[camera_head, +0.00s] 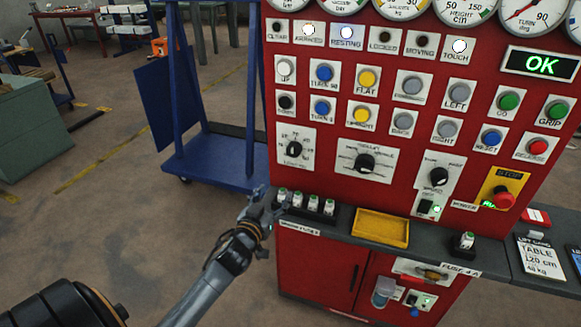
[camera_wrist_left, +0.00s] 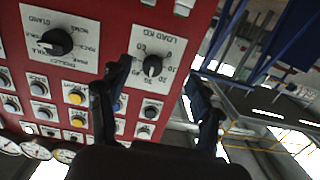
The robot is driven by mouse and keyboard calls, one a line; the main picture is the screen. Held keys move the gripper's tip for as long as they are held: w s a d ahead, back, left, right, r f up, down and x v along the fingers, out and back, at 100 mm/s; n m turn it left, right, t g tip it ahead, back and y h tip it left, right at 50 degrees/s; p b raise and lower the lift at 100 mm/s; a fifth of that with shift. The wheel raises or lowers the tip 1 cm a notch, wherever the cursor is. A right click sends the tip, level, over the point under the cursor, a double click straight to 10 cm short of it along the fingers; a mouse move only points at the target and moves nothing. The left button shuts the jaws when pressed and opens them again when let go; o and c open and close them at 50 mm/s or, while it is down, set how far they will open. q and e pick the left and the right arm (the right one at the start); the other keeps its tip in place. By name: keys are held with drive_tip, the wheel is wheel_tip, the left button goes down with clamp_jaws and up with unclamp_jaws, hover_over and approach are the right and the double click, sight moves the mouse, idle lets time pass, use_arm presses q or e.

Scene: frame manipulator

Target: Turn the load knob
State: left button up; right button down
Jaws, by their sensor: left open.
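The load knob (camera_head: 294,149) is a black round knob with a pale pointer on a white dial plate, at the left of the red panel. In the left wrist view the load knob (camera_wrist_left: 152,66) shows upside down under its "LOAD KG" label, between my fingertips in the picture. My left gripper (camera_head: 266,198) is open and empty, below the knob in the head view and apart from it. Its two dark fingers (camera_wrist_left: 151,80) also show in the left wrist view. My right gripper is in neither view.
Two other black knobs, the middle one (camera_head: 365,162) and the right one (camera_head: 439,176), sit on the red panel (camera_head: 330,190). A row of fuses (camera_head: 313,205) and a yellow tray (camera_head: 381,228) are on the ledge below. A blue cart (camera_head: 215,160) stands left of the panel.

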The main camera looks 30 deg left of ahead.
use_arm(q)
drive_tip(key=t, duration=0.1)
approach(292, 153)
drive_tip(key=p+x, duration=0.1)
drive_tip(key=x, duration=0.6)
drive_tip(key=shift+w+r, duration=0.1)
drive_tip(key=shift+w, duration=0.15)
drive_tip(key=shift+w+a, duration=0.15)
drive_tip(key=shift+w, duration=0.4)
drive_tip(key=c, duration=1.1)
